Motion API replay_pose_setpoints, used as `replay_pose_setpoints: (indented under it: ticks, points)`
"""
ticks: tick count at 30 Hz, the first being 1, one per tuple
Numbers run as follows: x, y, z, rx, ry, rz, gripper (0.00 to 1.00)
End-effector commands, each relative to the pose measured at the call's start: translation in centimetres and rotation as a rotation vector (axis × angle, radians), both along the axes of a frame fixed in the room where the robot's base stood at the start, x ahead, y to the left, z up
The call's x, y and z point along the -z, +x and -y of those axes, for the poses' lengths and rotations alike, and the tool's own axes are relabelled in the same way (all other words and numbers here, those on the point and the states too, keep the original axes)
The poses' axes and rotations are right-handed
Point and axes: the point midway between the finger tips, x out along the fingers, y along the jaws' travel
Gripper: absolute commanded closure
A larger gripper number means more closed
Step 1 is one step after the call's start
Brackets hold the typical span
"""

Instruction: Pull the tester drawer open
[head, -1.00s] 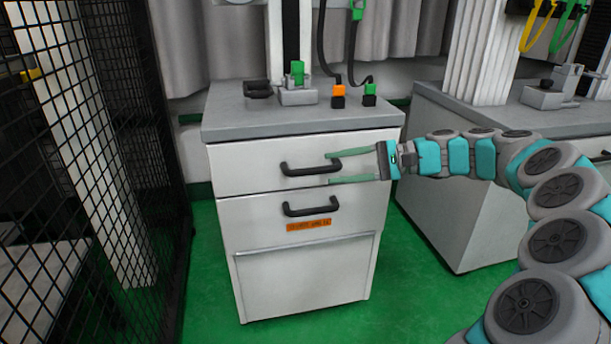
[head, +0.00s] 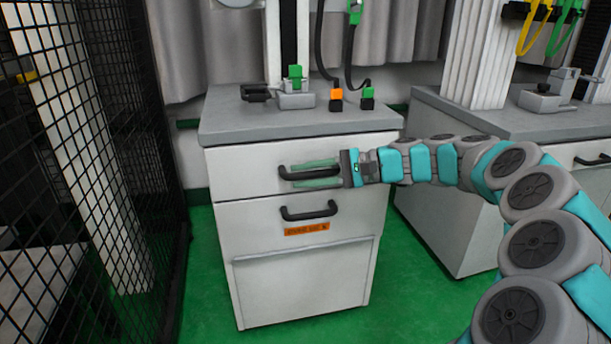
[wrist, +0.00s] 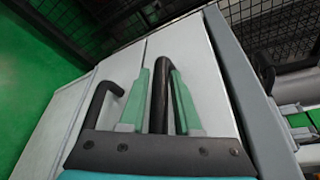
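The tester cabinet is pale grey, with a top drawer (head: 240,172) that sits flush in its front. The drawer's black bar handle (head: 309,173) also shows in the wrist view (wrist: 160,92). My gripper (head: 315,174) is at this handle, coming from the right. In the wrist view its two green fingers (wrist: 158,100) lie one on each side of the bar, with narrow gaps visible between fingers and bar. The gripper looks open around the handle. The fingers partly overlap the handle in the head view.
A second drawer with a black handle (head: 308,211) and an orange label (head: 307,229) is just below. The worktop (head: 225,125) carries small fixtures. A black mesh fence (head: 90,150) stands left, another cabinet (head: 440,165) right. Green floor is clear in front.

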Motion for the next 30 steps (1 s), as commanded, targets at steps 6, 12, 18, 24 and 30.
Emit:
replay_pose_setpoints:
  ticks: [6,12,18,24,30]
  points:
    - [0.01,0.00,0.01,0.000,0.000,0.000,0.94]
    - [0.01,0.00,0.01,0.001,-0.001,0.000,1.00]
    - [0.02,0.01,0.02,0.001,-0.001,0.000,1.00]
    - [0.04,0.01,0.02,0.000,-0.001,0.000,1.00]
    - [0.04,0.01,0.02,0.000,-0.001,0.000,1.00]
